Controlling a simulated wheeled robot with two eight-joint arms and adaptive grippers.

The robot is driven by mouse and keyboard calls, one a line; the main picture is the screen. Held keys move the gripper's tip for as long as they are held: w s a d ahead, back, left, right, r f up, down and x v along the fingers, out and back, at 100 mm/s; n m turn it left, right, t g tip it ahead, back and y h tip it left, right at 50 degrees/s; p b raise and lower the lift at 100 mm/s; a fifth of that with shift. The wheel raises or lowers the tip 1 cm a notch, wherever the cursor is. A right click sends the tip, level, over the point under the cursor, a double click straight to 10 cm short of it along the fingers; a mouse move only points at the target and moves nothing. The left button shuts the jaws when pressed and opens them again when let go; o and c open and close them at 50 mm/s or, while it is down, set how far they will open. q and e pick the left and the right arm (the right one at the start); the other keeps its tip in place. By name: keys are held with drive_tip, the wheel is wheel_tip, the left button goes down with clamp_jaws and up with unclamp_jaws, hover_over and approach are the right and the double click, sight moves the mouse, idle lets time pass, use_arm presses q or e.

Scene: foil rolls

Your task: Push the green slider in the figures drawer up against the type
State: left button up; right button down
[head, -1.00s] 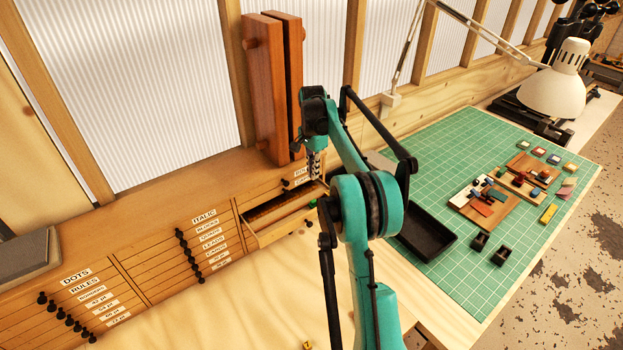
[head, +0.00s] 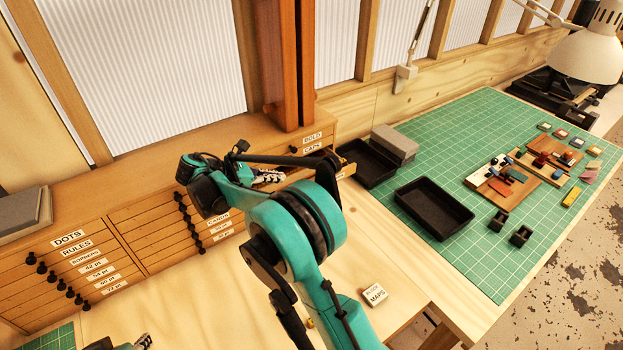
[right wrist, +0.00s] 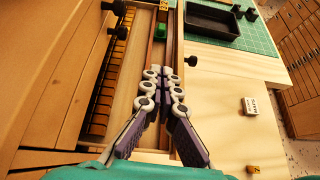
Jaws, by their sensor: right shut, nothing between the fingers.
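In the right wrist view the open drawer (right wrist: 134,85) holds a row of brown type (right wrist: 105,80) along its left side. The green slider (right wrist: 161,31) is at the far end, beyond my fingertips and apart from them. My right gripper (right wrist: 164,72) is shut and empty, over the drawer's right part. In the head view my right gripper (head: 270,177) shows partly behind my arm, which hides the slider and most of the drawer. A bit of my left gripper (head: 138,343) shows at the bottom edge; its fingers are unclear.
Black trays (head: 435,207) and a grey block (head: 394,143) lie on the green mat (head: 455,150) at right. A small maps block (head: 374,295) sits on the bench. Black drawer knobs (head: 187,212) stick out of the cabinet front. A tall wooden piece (head: 287,65) stands behind.

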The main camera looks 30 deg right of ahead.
drive_tip(key=shift+n, duration=0.3)
drive_tip(key=shift+d+f, duration=0.15)
approach(322, 170)
drive_tip(key=f, duration=0.3)
drive_tip(key=d+f, duration=0.1)
drive_tip(key=shift+s+f+b, duration=0.1)
drive_tip(key=shift+f+b, duration=0.2)
drive_tip(key=shift+d+r, duration=0.1)
drive_tip(key=shift+d, duration=1.65)
drive_tip(key=shift+d, duration=0.1)
drive_tip(key=d, duration=0.4)
drive_tip(key=shift+w+d+b, duration=0.1)
drive_tip(key=shift+w+b, duration=0.2)
drive_tip(key=shift+a, duration=0.2)
